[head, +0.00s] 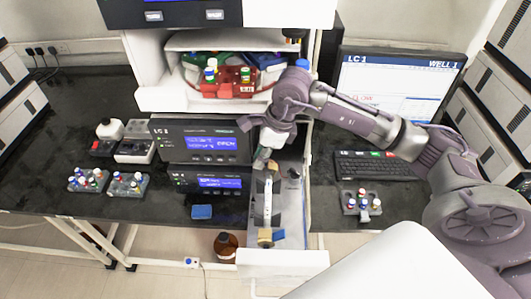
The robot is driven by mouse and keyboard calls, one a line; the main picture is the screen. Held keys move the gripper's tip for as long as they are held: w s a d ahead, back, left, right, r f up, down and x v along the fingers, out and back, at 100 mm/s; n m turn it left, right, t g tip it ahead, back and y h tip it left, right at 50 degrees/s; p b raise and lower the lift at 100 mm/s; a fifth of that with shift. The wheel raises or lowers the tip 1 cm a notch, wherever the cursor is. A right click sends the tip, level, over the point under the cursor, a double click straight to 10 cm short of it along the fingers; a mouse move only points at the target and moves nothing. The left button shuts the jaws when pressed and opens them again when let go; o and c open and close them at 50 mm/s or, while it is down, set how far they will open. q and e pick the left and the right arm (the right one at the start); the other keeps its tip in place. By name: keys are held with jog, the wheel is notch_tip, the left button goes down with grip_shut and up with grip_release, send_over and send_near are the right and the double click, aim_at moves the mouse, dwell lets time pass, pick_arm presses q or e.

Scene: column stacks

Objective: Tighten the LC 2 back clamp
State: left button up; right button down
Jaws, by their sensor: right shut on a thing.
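My right arm comes in from the right, and its gripper (264,155) points down at the back end of an open drawer. The fingers are shut at the back clamp (272,168), a small tan piece at the top of a pale, slim column (267,200). The fingers partly hide this clamp, so its exact seating cannot be told. A tan and blue front clamp (270,238) sits at the column's near end. My left gripper is not in view.
The open drawer (283,262) sticks out past the bench edge. Vial racks stand at the left (128,185) and right (361,204). A keyboard (375,165) lies right of the arm's reach. A blue pad (202,212) lies left of the drawer. A brown bottle (226,246) stands below.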

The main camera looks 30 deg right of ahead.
jog(key=shift+w+a+f+g+h+b, duration=0.25)
jog(key=shift+g+h, duration=0.25)
jog(key=shift+h, duration=0.25)
jog(key=shift+w+a+f+g+h+b, duration=0.1)
jog(key=shift+a+f+g+h, duration=0.15)
jog(key=shift+g+h, duration=0.4)
jog(key=shift+s, duration=0.1)
jog(key=c, duration=1)
grip_release()
jog(key=shift+c, duration=0.2)
notch_tip(320, 180, up, 12)
jog(key=shift+a, duration=0.15)
